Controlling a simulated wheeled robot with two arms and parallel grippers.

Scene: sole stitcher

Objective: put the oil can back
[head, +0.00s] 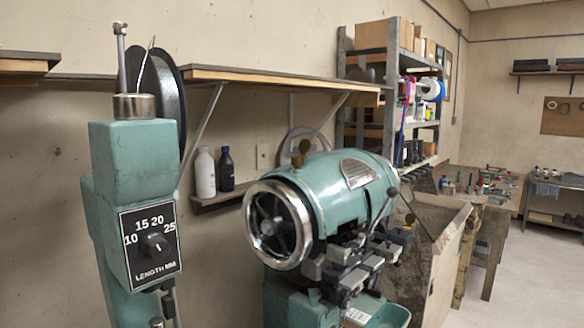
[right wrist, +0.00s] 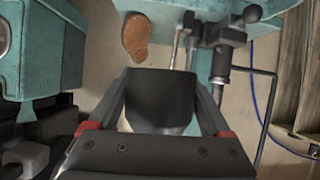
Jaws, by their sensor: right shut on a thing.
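In the right wrist view my right gripper (right wrist: 160,115) is shut on a dark, round-bodied thing, the oil can (right wrist: 160,90), with a paler part below its dark band. The fingers, with red patches, stand on either side of it. Its far end and any spout cannot be told clearly from the machine parts behind. Neither gripper shows in the head view. The green sole stitcher (head: 335,195) with its chrome handwheel (head: 277,222) stands in the middle of the head view.
A green column with a length dial (head: 155,245) stands at the left. A small wall shelf (head: 215,199) holds a white bottle (head: 205,173) and a dark bottle (head: 226,170). A long upper shelf (head: 270,77) runs above. In the wrist view, a brown sole-shaped piece (right wrist: 137,38) lies beyond the gripper.

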